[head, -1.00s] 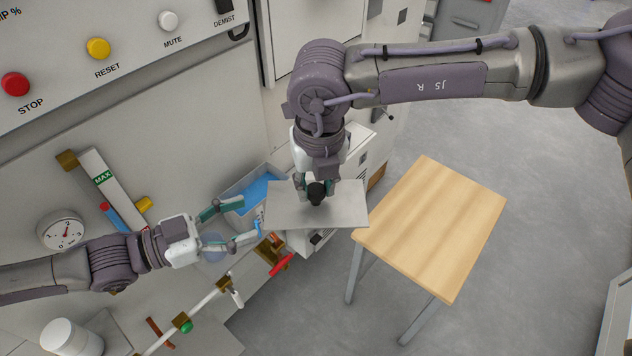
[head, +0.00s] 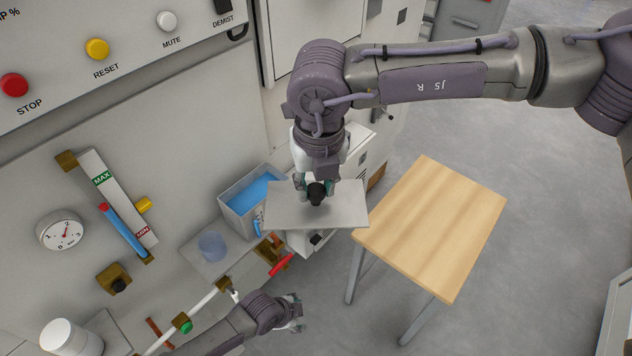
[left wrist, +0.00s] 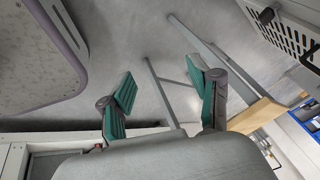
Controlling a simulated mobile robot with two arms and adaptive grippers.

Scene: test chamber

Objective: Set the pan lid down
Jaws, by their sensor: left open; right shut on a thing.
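The pan lid (head: 290,209) is a flat grey rectangular plate with a black knob (head: 316,193) on top. My right gripper (head: 315,187) is shut on the knob and holds the lid roughly level, left of the wooden table (head: 430,230). In the head view the lid's right corner comes close to the table's left corner. My left gripper (head: 298,312) is low in the head view, below the lid and apart from it. In the left wrist view its green-padded fingers (left wrist: 165,100) are open with nothing between them.
The wooden tabletop is bare. A grey bin with blue contents (head: 228,196) and a round translucent container (head: 212,246) stand left of the lid. A pipe with a red-handled valve (head: 281,265) runs along the wall panel. Grey floor (head: 540,200) is free beyond the table.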

